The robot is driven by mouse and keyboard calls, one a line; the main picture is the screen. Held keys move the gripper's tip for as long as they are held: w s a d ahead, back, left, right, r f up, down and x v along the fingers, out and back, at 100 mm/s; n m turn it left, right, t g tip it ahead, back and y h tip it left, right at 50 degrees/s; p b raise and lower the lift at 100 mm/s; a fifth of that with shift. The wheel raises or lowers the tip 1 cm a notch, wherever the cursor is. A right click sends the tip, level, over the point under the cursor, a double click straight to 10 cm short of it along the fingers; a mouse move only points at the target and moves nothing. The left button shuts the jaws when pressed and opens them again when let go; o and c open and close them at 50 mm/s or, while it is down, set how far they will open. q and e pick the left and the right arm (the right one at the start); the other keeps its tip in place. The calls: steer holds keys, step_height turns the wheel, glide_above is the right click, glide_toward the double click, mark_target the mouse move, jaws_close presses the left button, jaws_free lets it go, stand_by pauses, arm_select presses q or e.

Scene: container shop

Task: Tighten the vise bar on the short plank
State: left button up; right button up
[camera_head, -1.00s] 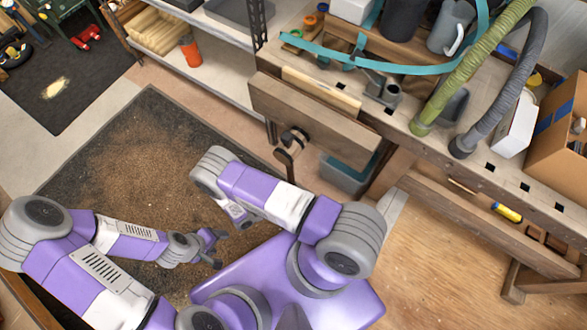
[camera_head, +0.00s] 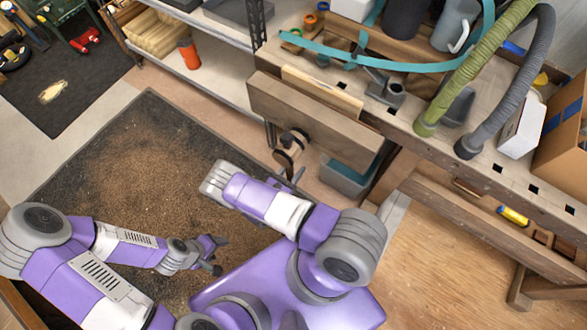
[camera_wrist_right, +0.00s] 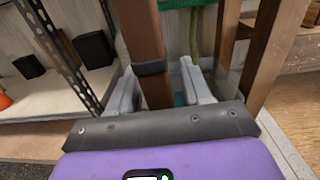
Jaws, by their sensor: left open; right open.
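The vise bar (camera_head: 285,158) is a short wooden handle on a dark screw below the front of the workbench's wooden vise jaw (camera_head: 310,119). The short plank (camera_head: 321,93) is pale wood and stands upright between the jaw and the bench. My right gripper (camera_head: 289,181) is just below the bar, its fingers partly hidden by my arm. In the right wrist view, the open fingers (camera_wrist_right: 157,75) stand either side of a brown wooden bar (camera_wrist_right: 146,35) with a dark band; contact cannot be told. My left gripper (camera_head: 216,256) is open and empty, low over the mat.
The workbench (camera_head: 405,122) carries green and grey hoses (camera_head: 478,65) and a teal strap (camera_head: 390,67). A grey bin (camera_head: 346,177) sits under it. Shelving (camera_head: 225,80) stands behind left.

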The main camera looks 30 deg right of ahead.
steer(key=shift+d, duration=0.1)
jaws_close()
steer(key=shift+w, duration=0.1)
stand_by(0.4)
